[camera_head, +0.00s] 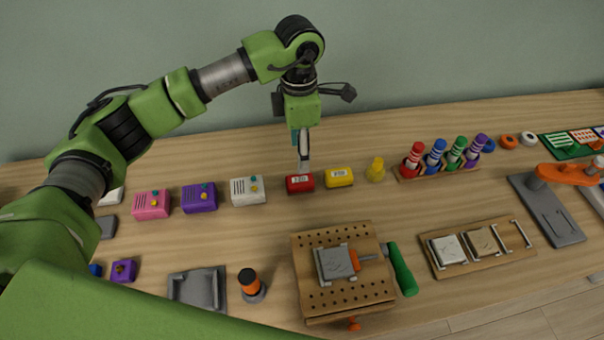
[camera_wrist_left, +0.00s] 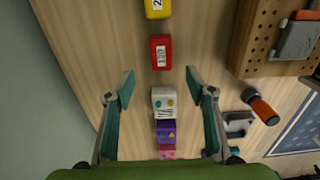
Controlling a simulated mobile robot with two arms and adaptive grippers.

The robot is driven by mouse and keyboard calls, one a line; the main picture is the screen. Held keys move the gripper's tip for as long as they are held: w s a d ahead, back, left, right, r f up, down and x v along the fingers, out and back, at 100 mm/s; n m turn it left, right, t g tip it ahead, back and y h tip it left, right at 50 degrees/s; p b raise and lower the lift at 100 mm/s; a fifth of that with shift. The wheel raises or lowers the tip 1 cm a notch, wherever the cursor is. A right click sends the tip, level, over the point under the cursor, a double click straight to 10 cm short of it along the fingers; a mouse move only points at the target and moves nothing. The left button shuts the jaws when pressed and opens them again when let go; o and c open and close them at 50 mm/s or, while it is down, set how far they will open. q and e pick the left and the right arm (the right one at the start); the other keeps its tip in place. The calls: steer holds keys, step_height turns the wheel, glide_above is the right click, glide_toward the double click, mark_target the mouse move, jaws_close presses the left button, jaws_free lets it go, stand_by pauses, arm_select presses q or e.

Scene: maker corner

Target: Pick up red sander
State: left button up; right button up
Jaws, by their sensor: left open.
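The red sander (camera_head: 300,183) is a small red block with a white label, lying on the wooden bench between a white box and a yellow block. It also shows in the left wrist view (camera_wrist_left: 161,52), above the line between the fingertips and roughly centred between them sideways. My left gripper (camera_head: 304,165) points down just behind and above the red sander in the head view. In the left wrist view its two teal fingers (camera_wrist_left: 160,84) are spread wide with nothing between them. My right gripper is in neither view.
The yellow block (camera_head: 339,177) lies close on the right of the sander; the white box (camera_head: 247,190) stands on its left. Purple (camera_head: 199,197) and pink (camera_head: 151,204) boxes follow further left. A pegboard fixture (camera_head: 318,297) lies in front. The bench behind the row is clear.

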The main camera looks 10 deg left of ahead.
arm_select(q)
glide_above(300, 179)
step_height(300, 179, down, 5)
steer(key=shift+f+p, duration=0.2)
steer(key=shift+p, duration=0.15)
steer(key=shift+f, duration=0.6)
step_height(300, 179, down, 4)
steer(key=shift+s+r+p, duration=0.1)
steer(key=shift+r+p, duration=0.1)
steer(key=shift+p, duration=0.55)
steer(key=shift+f, duration=0.4)
steer(key=shift+c, duration=0.4)
steer(key=c, duration=1.1)
